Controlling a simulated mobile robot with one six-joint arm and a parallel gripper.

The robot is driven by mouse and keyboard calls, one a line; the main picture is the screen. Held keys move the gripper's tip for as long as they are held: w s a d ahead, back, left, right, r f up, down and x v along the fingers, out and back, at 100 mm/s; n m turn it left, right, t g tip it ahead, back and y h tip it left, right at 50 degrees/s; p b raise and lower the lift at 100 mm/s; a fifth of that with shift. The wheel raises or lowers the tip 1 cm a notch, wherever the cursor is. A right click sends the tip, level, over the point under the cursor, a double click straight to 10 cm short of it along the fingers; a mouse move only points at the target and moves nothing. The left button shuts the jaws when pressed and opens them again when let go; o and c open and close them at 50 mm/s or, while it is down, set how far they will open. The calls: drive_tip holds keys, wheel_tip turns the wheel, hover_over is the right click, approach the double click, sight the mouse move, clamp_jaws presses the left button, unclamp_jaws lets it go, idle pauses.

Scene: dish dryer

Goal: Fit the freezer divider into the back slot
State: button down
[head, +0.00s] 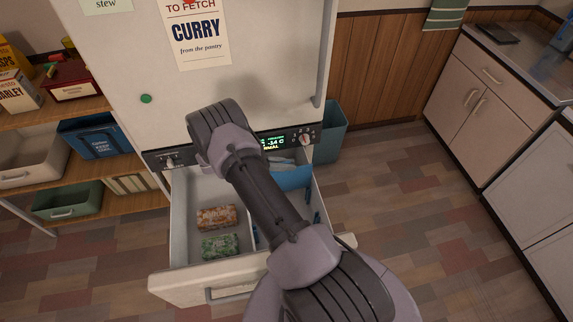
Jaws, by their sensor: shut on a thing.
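The freezer drawer (163,288) is pulled open below the fridge door. A blue panel (293,179), which looks like the divider, shows at the back right of the drawer, right of my arm. Its left part is hidden behind my arm. Small blue slot pieces (317,218) line the drawer's right wall, and another blue piece (256,236) shows at the middle partition. I cannot tell whether the panel sits in a slot. My gripper is hidden behind my own arm, so its hold on the panel does not show.
An orange packet (216,217) and a green packet (220,246) lie in the drawer's left compartment. A control strip (280,143) runs above the drawer. Shelves with bins stand left, a teal bin (331,132) behind right, cabinets (475,95) far right. The floor between is clear.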

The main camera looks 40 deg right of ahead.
drive_tip(key=shift+f+b, duration=0.35)
drive_tip(key=shift+f, duration=0.05)
drive_tip(key=shift+s+f, duration=0.1)
drive_tip(key=shift+f, duration=0.05)
